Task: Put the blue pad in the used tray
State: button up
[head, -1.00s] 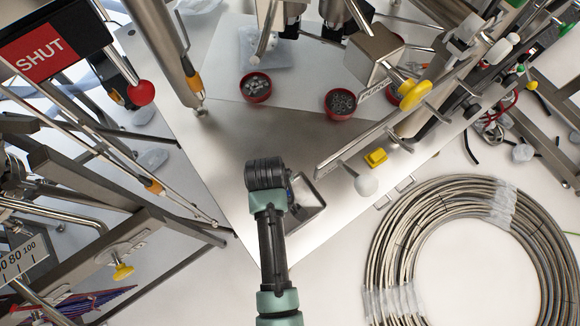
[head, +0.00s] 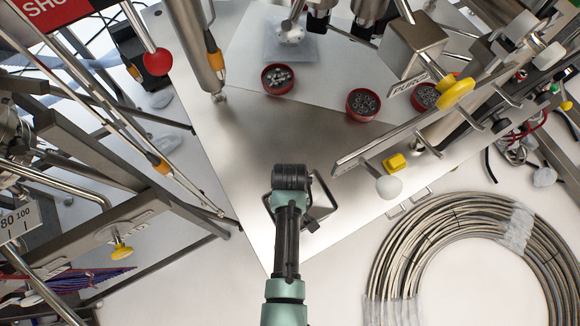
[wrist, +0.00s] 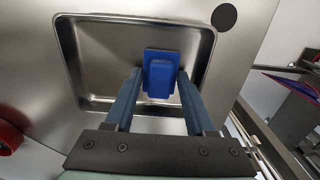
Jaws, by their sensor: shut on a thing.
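The blue pad (wrist: 163,62) is between the fingertips of my gripper (wrist: 160,74), which is shut on it. In the wrist view the pad shows over a shallow rectangular steel tray (wrist: 68,50) with a rounded rim. I cannot tell whether the pad touches the tray floor. No label on the tray is readable. In the head view part of the tray (head: 326,210) shows to the right of my arm, near the front corner of the steel table. My wrist covers the rest of the tray, and the pad and fingertips are hidden there.
A black disc (wrist: 224,17) lies on the steel surface by the tray. Red bowls of small metal parts (head: 277,79) (head: 363,105) stand farther back. A rail with a yellow knob (head: 455,94) is at right, a steel column (head: 195,45) at left. The table middle is clear.

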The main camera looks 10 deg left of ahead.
jog(key=shift+f, duration=0.1)
jog(key=o, duration=1.2)
notch_tip(320, 180, up, 12)
jog(key=shift+r+p, duration=0.1)
jog(key=shift+p, duration=1.15)
jog(key=shift+s, duration=0.1)
